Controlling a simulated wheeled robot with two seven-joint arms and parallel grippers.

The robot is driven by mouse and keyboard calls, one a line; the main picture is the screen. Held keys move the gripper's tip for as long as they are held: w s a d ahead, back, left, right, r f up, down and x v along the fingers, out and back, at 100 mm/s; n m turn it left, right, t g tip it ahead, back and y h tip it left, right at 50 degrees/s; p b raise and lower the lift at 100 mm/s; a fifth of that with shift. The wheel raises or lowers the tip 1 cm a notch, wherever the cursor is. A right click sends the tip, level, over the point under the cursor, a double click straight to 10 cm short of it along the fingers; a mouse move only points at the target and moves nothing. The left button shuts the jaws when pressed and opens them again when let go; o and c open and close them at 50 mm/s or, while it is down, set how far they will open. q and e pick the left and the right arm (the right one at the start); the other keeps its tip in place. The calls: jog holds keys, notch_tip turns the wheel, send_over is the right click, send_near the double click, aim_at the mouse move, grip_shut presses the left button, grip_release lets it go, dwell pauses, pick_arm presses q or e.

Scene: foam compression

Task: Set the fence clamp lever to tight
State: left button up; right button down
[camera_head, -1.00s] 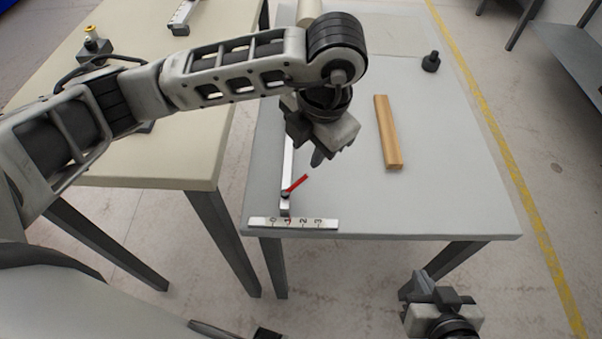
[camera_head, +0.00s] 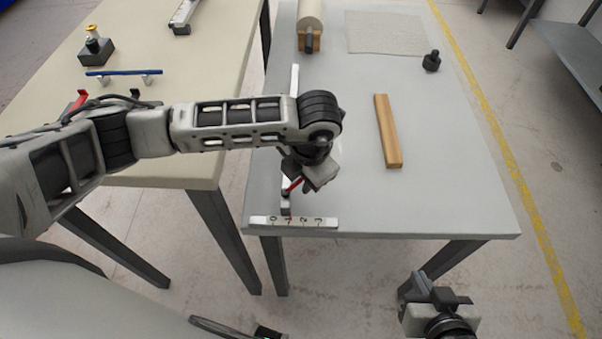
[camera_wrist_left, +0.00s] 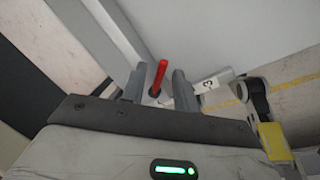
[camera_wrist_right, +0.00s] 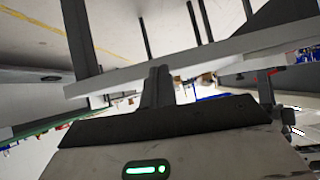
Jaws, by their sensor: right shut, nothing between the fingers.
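The red clamp lever (camera_head: 293,186) sits at the near end of the pale fence bar (camera_head: 295,79), just behind the numbered scale (camera_head: 262,221). My left gripper (camera_head: 290,188) is down at the lever and hides part of it and of the fence. In the left wrist view the red lever (camera_wrist_left: 159,76) stands between the two fingers of the left gripper (camera_wrist_left: 159,88). The fingers are apart, with gaps visible beside the lever. My right gripper (camera_head: 418,284) is shut and empty, off the near side of the grey table; its closed fingers (camera_wrist_right: 158,86) show in the right wrist view.
A wooden strip (camera_head: 388,131) lies on the grey table (camera_head: 450,190), right of my left gripper. A black knob (camera_head: 432,61), a thin sheet (camera_head: 385,32) and a roller (camera_head: 310,15) are further back. A cream table (camera_head: 190,75) stands at left.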

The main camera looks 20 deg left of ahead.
pick_arm(q)
grip_shut()
jog(key=shift+b, duration=0.3)
pick_arm(e)
jog(key=shift+w+f, duration=0.15)
pick_arm(q)
jog(key=shift+d+f+m, duration=0.1)
jog(key=shift+m, duration=0.3)
jog(key=m+b, duration=0.2)
jog(key=shift+s+d+f+b, duration=0.1)
jog(key=shift+s+d+b, duration=0.1)
jog(key=shift+s+b, duration=0.1)
jog(key=shift+s+d+m+t+h+b, duration=0.1)
jog(key=shift+s+m+t+h+b, duration=0.05)
jog(key=shift+m+b, duration=0.5)
jog(key=shift+s+d+m+t+h+b, duration=0.1)
jog(key=shift+s+m+t+h+b, duration=0.05)
jog(key=shift+m+b, duration=0.45)
jog(key=shift+s+d+m+b, duration=0.1)
jog(key=shift+s+m+b, duration=0.25)
jog(key=shift+m+b, duration=0.8)
jog(key=shift+s+r+m+h+b, duration=0.1)
jog(key=shift+r+m+h+b, duration=0.1)
jog(key=shift+m+h+b, duration=0.15)
pick_arm(e)
jog(key=f, duration=0.1)
jog(key=a+f+t, duration=0.1)
jog(key=shift+w+f+m+y, duration=0.15)
jog(key=shift+f+m+y, duration=0.25)
